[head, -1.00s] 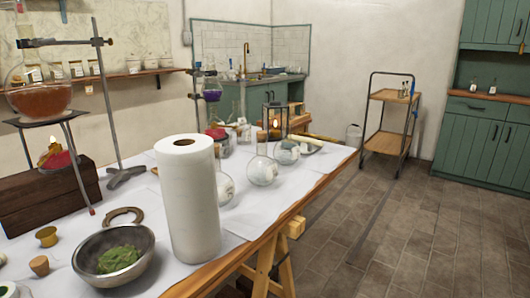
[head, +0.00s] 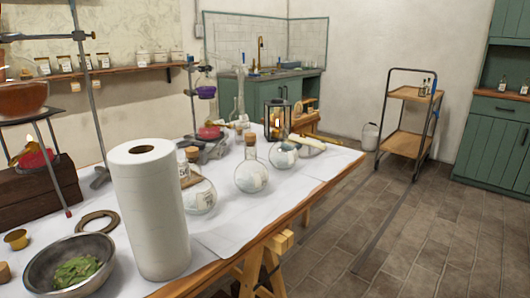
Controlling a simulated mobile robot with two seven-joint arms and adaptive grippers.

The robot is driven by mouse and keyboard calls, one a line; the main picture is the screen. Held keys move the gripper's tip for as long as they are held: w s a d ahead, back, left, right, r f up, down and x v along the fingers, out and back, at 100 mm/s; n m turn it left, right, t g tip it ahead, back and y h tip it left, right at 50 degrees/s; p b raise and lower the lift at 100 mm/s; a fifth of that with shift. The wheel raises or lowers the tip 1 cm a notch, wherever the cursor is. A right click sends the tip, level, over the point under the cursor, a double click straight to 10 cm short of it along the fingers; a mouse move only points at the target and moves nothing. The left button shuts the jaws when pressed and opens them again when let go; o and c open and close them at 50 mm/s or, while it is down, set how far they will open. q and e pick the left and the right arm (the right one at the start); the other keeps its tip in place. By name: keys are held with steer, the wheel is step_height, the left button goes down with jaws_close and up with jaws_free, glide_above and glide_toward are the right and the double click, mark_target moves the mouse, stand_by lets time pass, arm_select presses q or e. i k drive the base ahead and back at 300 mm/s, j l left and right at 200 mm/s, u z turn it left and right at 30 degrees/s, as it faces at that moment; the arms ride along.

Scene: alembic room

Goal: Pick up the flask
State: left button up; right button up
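Several glass flasks are in view, and I cannot tell which one is meant. A round corked flask (head: 199,196) is partly hidden by the paper roll. A tall-necked clear flask (head: 240,101) shows further back. A round flask of orange-brown liquid (head: 22,98) is on a stand at the left, cut by the frame edge. Neither of my grippers is in view.
A paper towel roll (head: 150,215) stands at the table's front, beside a metal bowl of green leaves (head: 70,262). A dark lantern (head: 277,120) and a burner stand are behind the flasks.

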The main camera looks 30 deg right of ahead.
mark_target(283, 155)
steer(key=l+u, duration=0.4)
steer(key=l, duration=1.25)
steer(key=k+l+u, duration=0.15)
steer(key=l, duration=0.4)
steer(key=k+l, duration=0.1)
steer(key=l, duration=0.45)
steer(key=k+l+u, duration=0.1)
steer(key=l, duration=0.45)
